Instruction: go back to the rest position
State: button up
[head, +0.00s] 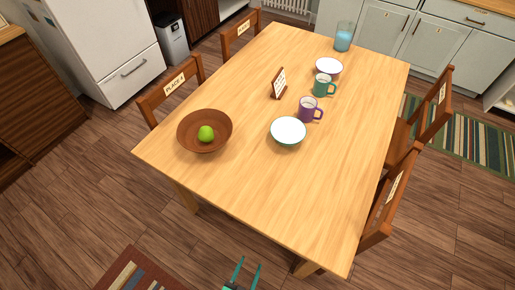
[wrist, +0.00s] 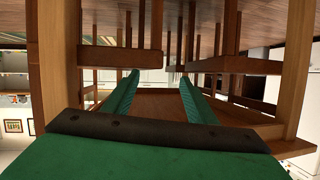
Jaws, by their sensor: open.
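My gripper (head: 248,267) shows at the bottom edge of the head view, in front of the near side of the wooden table (head: 235,215). Its two green fingers are apart with nothing between them. In the wrist view my gripper (wrist: 159,82) is also open and empty. That view looks upside down, with the floor (wrist: 200,15) at the top and wooden legs and rails of furniture around the fingers. The gripper appears clear of the tabletop in the head view; its exact height cannot be told.
The table holds a brown bowl (head: 218,145) with a green apple (head: 206,133), white bowls (head: 288,131), mugs (head: 308,112), a small sign (head: 279,83) and a blue glass (head: 343,38). Chairs (head: 376,212) stand along both sides. Bare floor (head: 60,210) lies at left.

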jog(key=s+d+r+n+t+y, duration=0.1)
jog(key=s+r, duration=0.3)
jog(key=r, duration=1.5)
jog(key=s+d+r+n+t+y, duration=0.1)
jog(key=s+d+r+n+y, duration=0.1)
jog(key=r, duration=1.7)
jog(key=s+n+y, duration=0.1)
jog(key=s+n, duration=0.1)
jog(key=s, duration=0.1)
jog(key=shift+d+r+y, duration=0.2)
jog(key=shift+r+y, duration=0.05)
jog(key=shift+y, duration=0.15)
